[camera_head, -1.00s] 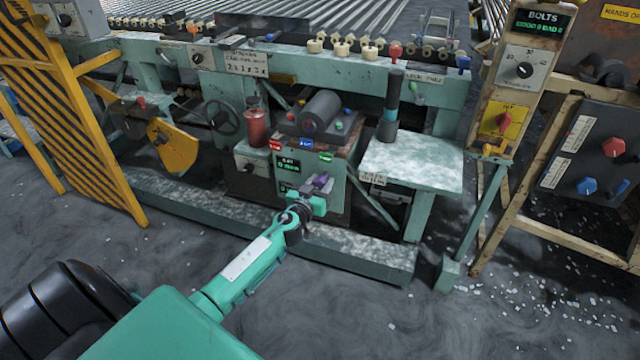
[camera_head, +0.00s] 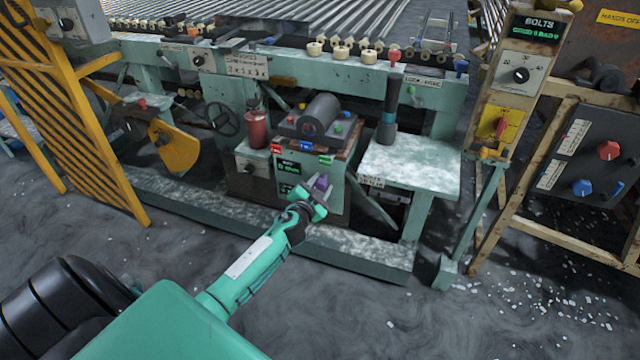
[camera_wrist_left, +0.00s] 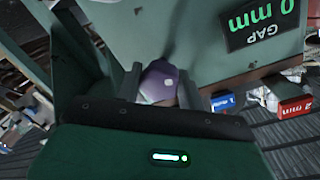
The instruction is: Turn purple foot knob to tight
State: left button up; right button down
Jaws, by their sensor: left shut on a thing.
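The purple foot knob (camera_head: 321,183) is on the lower front of the green machine box (camera_head: 335,196). My left gripper (camera_head: 314,193) reaches it from the lower left. In the left wrist view the purple knob (camera_wrist_left: 161,84) sits between the two dark fingers of my left gripper (camera_wrist_left: 160,88), which is shut on it. A small pale mark shows on the knob's face. The gap display (camera_wrist_left: 262,20) reads 0 mm in the left wrist view. Part of the knob is hidden by the gripper in the head view. My right gripper is not in view.
Red, blue and green labels (camera_head: 306,146) line the box's top edge. A red canister (camera_head: 256,130) stands left and a pale side table (camera_head: 410,165) stands right. A low green beam (camera_head: 360,250) runs along the floor in front.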

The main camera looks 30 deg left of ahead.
pick_arm(q)
jog(key=m, duration=0.2)
jog(key=shift+m, duration=0.3)
jog(key=m, duration=0.2)
jog(key=shift+d+m+g+y+p, duration=0.1)
jog(key=shift+m+g+y+p, duration=0.2)
jog(key=shift+p, duration=0.1)
jog(key=m, duration=0.4)
jog(key=shift+f+y, duration=0.1)
jog(key=shift+y, duration=0.2)
jog(key=m, duration=0.3)
jog(key=shift+m+y+p, duration=0.3)
jog(key=shift+m, duration=0.7)
jog(key=shift+f+m, duration=0.1)
jog(key=shift+m, duration=1.6)
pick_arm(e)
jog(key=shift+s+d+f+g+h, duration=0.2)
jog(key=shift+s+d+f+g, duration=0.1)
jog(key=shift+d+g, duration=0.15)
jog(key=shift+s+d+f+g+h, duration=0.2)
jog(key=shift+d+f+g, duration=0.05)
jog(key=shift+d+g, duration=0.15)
pick_arm(q)
jog(key=shift+m, duration=0.3)
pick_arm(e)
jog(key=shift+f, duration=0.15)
